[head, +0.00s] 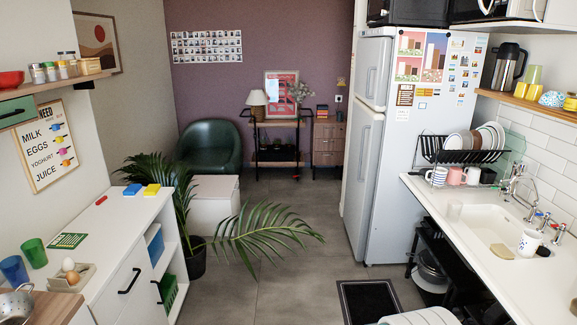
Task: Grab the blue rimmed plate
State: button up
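Several plates (488,138) stand on edge in a black dish rack (432,156) on the right, above the sink counter. Their rims are small and overlap, so I cannot tell for sure which one is rimmed in blue. My gripper is not in view, and nothing is seen touching the plates.
Mugs (437,176) stand under the rack beside the sink (487,218) and its tap. A white fridge (385,140) stands left of the rack. Palm leaves (265,230) spread over the middle floor. A white cabinet (115,235) stands left. Grey floor (290,285) is open between.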

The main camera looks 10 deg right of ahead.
aim_at(454, 141)
jog(key=i+j+z, duration=0.2)
jog(key=i, duration=1.25)
jog(key=i+l+z, duration=0.1)
jog(key=i+z, duration=0.25)
jog(key=i, duration=0.15)
jog(key=i+z, duration=0.3)
jog(key=i, duration=0.25)
jog(key=i+j+z, duration=0.15)
jog(key=i+z, duration=0.2)
jog(key=i, duration=0.15)
jog(key=i+z, duration=0.25)
jog(key=i, duration=0.35)
jog(key=i+j+z, duration=0.2)
jog(key=i, duration=0.35)
